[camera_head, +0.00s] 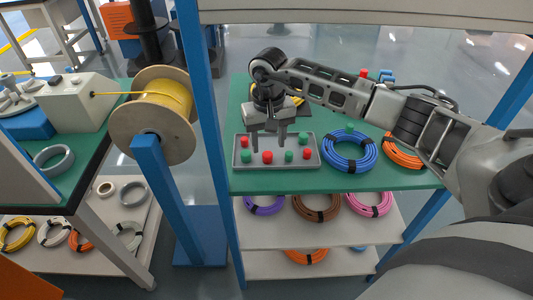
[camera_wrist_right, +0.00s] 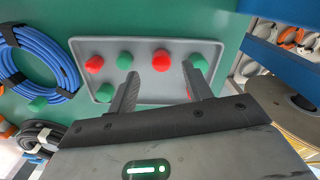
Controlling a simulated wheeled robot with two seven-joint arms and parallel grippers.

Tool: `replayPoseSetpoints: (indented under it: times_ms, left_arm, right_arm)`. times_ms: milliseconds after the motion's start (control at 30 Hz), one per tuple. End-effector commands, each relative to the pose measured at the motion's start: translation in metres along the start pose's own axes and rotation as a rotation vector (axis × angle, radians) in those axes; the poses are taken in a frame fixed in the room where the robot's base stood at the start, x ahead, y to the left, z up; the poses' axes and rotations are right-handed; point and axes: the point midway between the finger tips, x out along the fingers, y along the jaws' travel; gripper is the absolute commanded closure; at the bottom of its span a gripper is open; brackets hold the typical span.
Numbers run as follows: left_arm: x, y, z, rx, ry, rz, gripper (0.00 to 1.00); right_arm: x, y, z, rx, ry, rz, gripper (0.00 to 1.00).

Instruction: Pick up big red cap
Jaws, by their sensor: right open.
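A grey tray (camera_head: 277,167) on the green table holds several red and green caps. A big red cap (camera_head: 267,157) stands in its front row; in the right wrist view this red cap (camera_wrist_right: 161,60) appears between my fingertips. My right gripper (camera_head: 269,143) points down over the tray, fingers apart and empty; its two fingers also show in the right wrist view (camera_wrist_right: 160,75). Whether the fingertips reach down beside the cap is hard to tell. Another red cap (camera_head: 306,154) is at the tray's right, and one (camera_head: 244,141) is at its back left. My left gripper is not in view.
Green caps (camera_head: 289,156) stand close beside the big red cap. A blue cable coil (camera_head: 349,151) lies right of the tray, with an orange coil (camera_head: 401,152) beyond it. A blue post (camera_head: 208,100) rises at the table's left, near a yellow cable spool (camera_head: 160,112).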

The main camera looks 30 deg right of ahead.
Motion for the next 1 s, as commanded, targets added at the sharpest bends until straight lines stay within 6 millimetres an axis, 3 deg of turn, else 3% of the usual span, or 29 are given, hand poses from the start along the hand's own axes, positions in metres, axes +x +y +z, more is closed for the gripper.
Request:
replayPoseSetpoints:
  times_ms: [200,467,667,1000]
  left_arm:
    - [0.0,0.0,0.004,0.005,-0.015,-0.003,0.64]
    - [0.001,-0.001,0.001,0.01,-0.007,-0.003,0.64]
    - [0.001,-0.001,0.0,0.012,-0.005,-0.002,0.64]
    - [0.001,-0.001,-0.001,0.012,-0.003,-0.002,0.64]
  right_arm:
    - [0.028,-0.002,0.0,0.001,-0.001,-0.002,0.5]
    - [0.031,-0.002,0.0,0.0,0.0,-0.003,0.5]
    - [0.031,-0.002,0.0,0.0,0.0,-0.003,0.97]
    - [0.029,-0.002,0.0,0.0,0.001,-0.003,0.97]
